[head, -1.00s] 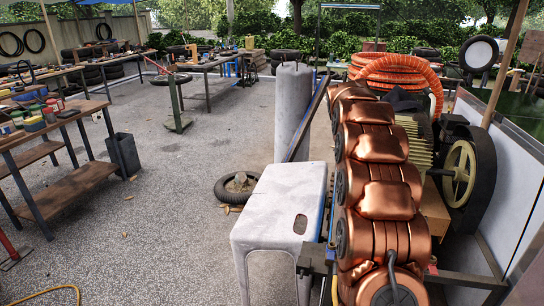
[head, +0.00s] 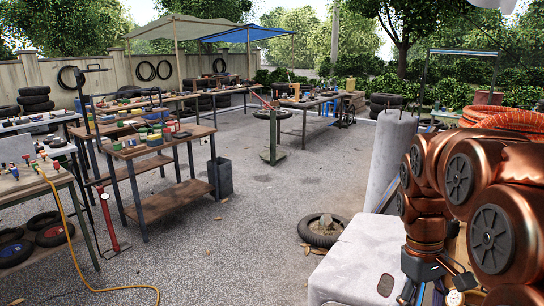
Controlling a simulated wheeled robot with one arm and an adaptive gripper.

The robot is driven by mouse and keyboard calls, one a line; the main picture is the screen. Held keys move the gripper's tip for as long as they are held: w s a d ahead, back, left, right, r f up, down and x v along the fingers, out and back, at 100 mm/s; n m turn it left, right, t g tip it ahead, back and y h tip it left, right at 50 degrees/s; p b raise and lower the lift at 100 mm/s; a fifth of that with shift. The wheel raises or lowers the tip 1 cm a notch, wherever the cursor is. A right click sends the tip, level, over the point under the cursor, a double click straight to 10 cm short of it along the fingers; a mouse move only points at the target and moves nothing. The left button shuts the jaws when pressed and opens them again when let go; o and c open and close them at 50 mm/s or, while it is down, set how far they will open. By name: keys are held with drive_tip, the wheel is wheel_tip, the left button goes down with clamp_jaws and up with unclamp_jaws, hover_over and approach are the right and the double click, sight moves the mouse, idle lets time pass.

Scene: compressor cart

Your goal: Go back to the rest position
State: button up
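My copper-coloured arm fills the right side of the head view, folded up with its joints close to the camera. My gripper (head: 424,290) hangs below the wrist, pointing down at the bottom edge beside the white stool. Its dark body shows, but its fingertips are small and partly cut off by the frame edge, so I cannot tell whether it is open or holds anything. Most of what lies behind the arm, at the right, is hidden.
A white stool (head: 345,262) stands close at the lower right. Behind it are a tyre (head: 322,232), a grey cylinder (head: 390,155) and an orange hose (head: 505,118). Workbenches (head: 165,185) line the left; a yellow hose (head: 85,262) lies there.

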drive_tip(key=s+a+f+m, duration=0.1)
drive_tip(key=s+a+f, duration=0.1)
drive_tip(key=s+a, duration=0.4)
drive_tip(key=s+a+f+m+t+y+p, duration=0.1)
drive_tip(key=s+a, duration=0.5)
drive_tip(key=s, duration=0.6)
drive_tip(key=shift+s+a+f, duration=0.3)
drive_tip(key=shift+s+f, duration=0.05)
drive_tip(key=shift+f, duration=0.1)
